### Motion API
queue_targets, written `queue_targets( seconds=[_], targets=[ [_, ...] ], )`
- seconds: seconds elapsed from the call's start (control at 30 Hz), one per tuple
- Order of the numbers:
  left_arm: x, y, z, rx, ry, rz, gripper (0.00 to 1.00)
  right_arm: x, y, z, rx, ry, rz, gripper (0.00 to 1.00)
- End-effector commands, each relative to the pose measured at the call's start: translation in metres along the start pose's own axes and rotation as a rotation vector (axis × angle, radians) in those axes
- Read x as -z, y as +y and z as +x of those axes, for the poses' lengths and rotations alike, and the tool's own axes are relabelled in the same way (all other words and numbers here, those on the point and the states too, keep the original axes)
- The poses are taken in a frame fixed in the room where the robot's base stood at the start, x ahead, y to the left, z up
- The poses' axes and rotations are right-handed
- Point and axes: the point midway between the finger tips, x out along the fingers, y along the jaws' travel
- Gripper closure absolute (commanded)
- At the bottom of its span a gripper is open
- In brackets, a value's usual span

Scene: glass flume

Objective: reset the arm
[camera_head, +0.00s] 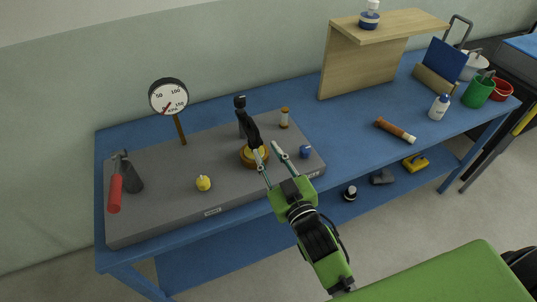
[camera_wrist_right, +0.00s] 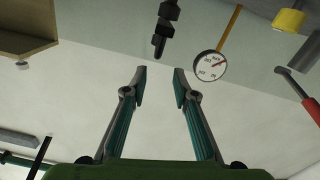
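My right gripper (camera_head: 266,149) is open, with its two thin fingers spread and nothing seen between them. It also shows open and empty in the wrist view (camera_wrist_right: 160,71). In the head view its fingertips overlap the right side of a round amber-and-brown base (camera_head: 249,163) on the grey slab; I cannot tell if they touch it. A black jointed post (camera_head: 247,122) stands just behind that base. In the wrist view a black jointed part (camera_wrist_right: 165,25) hangs from the top edge, beyond the fingertips. My left gripper is not in view.
The grey slab (camera_head: 165,205) also carries a dial gauge (camera_head: 169,96), a red-handled tool (camera_head: 115,192), a yellow knob (camera_head: 203,183) and a blue knob (camera_head: 305,151). A wooden stand (camera_head: 345,65), brown-handled tool (camera_head: 395,130) and white bottle (camera_head: 439,107) stand or lie on the blue bench (camera_head: 345,145).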

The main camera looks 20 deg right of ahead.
Motion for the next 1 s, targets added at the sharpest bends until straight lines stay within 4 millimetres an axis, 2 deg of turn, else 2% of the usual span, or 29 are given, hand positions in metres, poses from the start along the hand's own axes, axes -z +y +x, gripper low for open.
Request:
queue_targets(
  seconds=[0.37, 0.47, 0.57, 0.67, 0.8, 1.0],
  targets=[
    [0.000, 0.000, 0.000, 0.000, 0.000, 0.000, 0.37, -0.002, 0.001, -0.001, -0.001, -0.010, 0.001, 0.74],
    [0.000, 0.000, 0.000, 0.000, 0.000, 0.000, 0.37, -0.013, 0.004, -0.006, -0.006, -0.068, 0.008, 0.74],
    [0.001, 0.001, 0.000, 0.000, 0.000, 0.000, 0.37, -0.035, 0.010, -0.019, -0.012, -0.189, 0.024, 0.74],
    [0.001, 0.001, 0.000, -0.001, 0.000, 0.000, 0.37, -0.065, 0.015, -0.043, -0.012, -0.355, 0.044, 0.74],
    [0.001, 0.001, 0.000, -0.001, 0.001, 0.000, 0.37, -0.101, 0.016, -0.089, 0.007, -0.597, 0.073, 0.74],
    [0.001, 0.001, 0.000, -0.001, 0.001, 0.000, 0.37, -0.133, 0.009, -0.162, 0.060, -0.896, 0.095, 0.74]
  ],
)
